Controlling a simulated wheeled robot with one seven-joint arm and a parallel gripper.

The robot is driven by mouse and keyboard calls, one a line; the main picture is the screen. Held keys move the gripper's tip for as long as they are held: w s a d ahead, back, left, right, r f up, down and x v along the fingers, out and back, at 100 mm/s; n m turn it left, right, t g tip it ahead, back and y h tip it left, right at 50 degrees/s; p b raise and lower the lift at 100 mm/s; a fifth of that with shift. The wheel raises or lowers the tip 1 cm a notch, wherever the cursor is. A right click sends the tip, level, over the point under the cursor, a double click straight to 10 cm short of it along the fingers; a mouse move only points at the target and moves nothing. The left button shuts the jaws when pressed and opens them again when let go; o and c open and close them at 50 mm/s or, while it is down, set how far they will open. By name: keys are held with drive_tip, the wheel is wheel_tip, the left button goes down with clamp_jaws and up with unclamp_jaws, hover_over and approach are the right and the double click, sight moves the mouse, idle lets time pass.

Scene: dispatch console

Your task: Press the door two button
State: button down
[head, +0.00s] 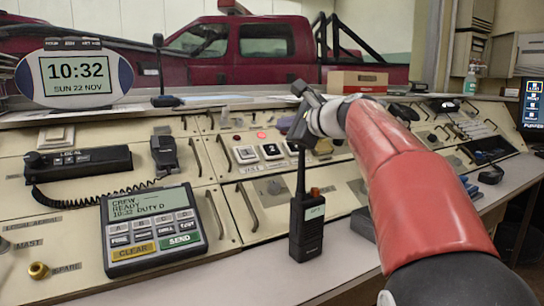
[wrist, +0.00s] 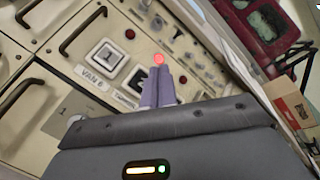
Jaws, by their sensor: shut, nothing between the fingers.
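My gripper (head: 300,130) is shut and empty above the console's sloped panel. In the wrist view its two fingers (wrist: 163,78) lie together and point at the panel. Just past the tips is a round, glowing red light or button (wrist: 158,59); it also shows in the head view (head: 261,135). I cannot tell whether the tips touch anything. Three square framed buttons, the middle one (head: 270,151) among them, sit in a row below. Labels near them in the wrist view seem to read "VAN 6" and "TANKER". I cannot read any "door two" label, so I cannot tell which button it is.
An upright black radio (head: 307,225) with a tall antenna stands below my gripper. A keypad unit (head: 153,230) and a corded handset (head: 78,162) are at the left. Metal handles, such as one (head: 247,207), stick out of the panel. A red truck (head: 200,50) is behind.

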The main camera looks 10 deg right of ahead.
sight(270, 146)
drive_tip(key=shift+w+a+f+b, duration=0.15)
drive_tip(key=shift+w+f+b, duration=0.25)
drive_tip(key=shift+f, duration=0.3)
drive_tip(key=shift+w+a+f+b, duration=0.15)
drive_tip(key=shift+w+f+b, duration=0.1)
drive_tip(key=shift+w+f, duration=0.35)
drive_tip(key=shift+w+a+f+b, duration=0.15)
drive_tip(key=shift+w+f+b, duration=0.15)
drive_tip(key=shift+f, duration=0.5)
drive_tip(key=shift+f, duration=0.1)
idle(0.4)
drive_tip(key=shift+w+f, duration=0.2)
drive_tip(key=shift+f, duration=0.05)
drive_tip(key=shift+w+a+f+b, duration=0.15)
drive_tip(key=shift+w+f+b, duration=0.15)
drive_tip(key=shift+f, duration=0.25)
idle(1.0)
drive_tip(key=shift+s+r+p, duration=0.45)
drive_tip(key=shift+r+p, duration=0.15)
drive_tip(key=shift+r, duration=0.2)
